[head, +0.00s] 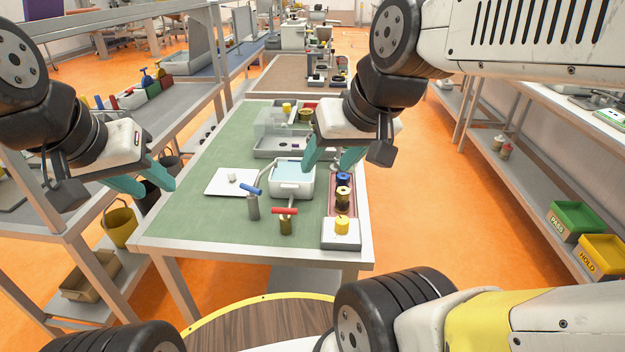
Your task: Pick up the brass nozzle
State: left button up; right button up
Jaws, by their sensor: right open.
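Several small brass-coloured pieces stand near the right front of the green-topped table (200,225). One brass piece (343,199) stands in a narrow red tray (333,208), with a blue-topped piece (343,179) behind it. Another brass-coloured body (286,228) sits under a red crossbar. I cannot tell for sure which one is the nozzle. My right gripper (323,172) is open and empty, above the table by the white bin and just left of the tray's far end. My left gripper (158,191) has its fingers apart and empty, off the table's left edge.
A white bin (292,190) with pale blue contents is at mid-table. A blue-handled grey piece (253,208) stands beside it. A white sheet (222,186) lies left. The table's front left is clear.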

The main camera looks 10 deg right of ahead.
aim_at(342, 204)
jog(key=k+j+z, duration=0.15)
jog(key=j+z, duration=0.2)
jog(key=k+j+z, duration=0.3)
jog(key=j, duration=0.15)
jog(key=i, duration=0.1)
